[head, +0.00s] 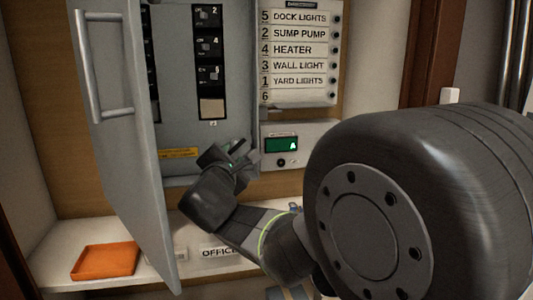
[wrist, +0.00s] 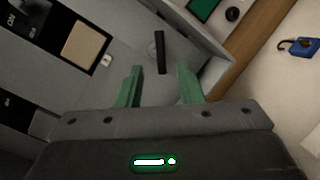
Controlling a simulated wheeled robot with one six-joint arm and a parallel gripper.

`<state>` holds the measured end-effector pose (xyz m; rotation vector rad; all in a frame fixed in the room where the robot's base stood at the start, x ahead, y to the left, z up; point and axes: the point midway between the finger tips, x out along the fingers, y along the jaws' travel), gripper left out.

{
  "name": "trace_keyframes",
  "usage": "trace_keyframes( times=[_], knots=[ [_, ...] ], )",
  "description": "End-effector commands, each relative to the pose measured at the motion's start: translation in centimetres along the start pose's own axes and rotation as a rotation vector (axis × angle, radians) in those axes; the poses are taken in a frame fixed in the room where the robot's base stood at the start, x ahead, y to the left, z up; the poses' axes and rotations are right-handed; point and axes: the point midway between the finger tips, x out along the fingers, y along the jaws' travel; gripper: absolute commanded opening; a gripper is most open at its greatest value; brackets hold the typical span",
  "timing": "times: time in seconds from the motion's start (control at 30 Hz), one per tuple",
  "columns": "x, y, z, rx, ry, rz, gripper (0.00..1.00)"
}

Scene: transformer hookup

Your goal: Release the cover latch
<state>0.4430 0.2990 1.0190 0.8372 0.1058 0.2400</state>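A slim black lever (wrist: 160,48), which looks like the cover latch, stands on a round grey base on the panel's grey inner cover (wrist: 125,40) in the wrist view. My gripper (wrist: 160,80) is open, its two green fingers apart with the lever's near end between or just beyond their tips. I cannot tell whether they touch it. Nothing is held. In the head view my gripper (head: 241,153) is at the lower right of the open panel (head: 180,110), and it hides the lever there.
The grey panel door (head: 125,130) stands open at left. Breakers (head: 209,45) line the cover. A label board (head: 298,50) and a box with a green display (head: 282,145) are at right. An orange tray (head: 105,261) lies on the shelf. A blue padlock (wrist: 300,46) shows in the wrist view.

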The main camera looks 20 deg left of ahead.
Motion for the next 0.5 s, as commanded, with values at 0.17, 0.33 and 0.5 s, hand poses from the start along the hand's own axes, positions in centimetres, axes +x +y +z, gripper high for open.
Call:
trace_keyframes(
  times=[0.17, 0.33, 0.5],
  knots=[
    [3.1, -0.2, 0.0, 0.0, -0.002, -0.004, 0.33],
    [4.8, -0.1, 0.1, 0.001, -0.002, -0.002, 0.33],
    [5.2, -0.1, 0.1, 0.002, -0.001, -0.002, 0.33]
  ],
)
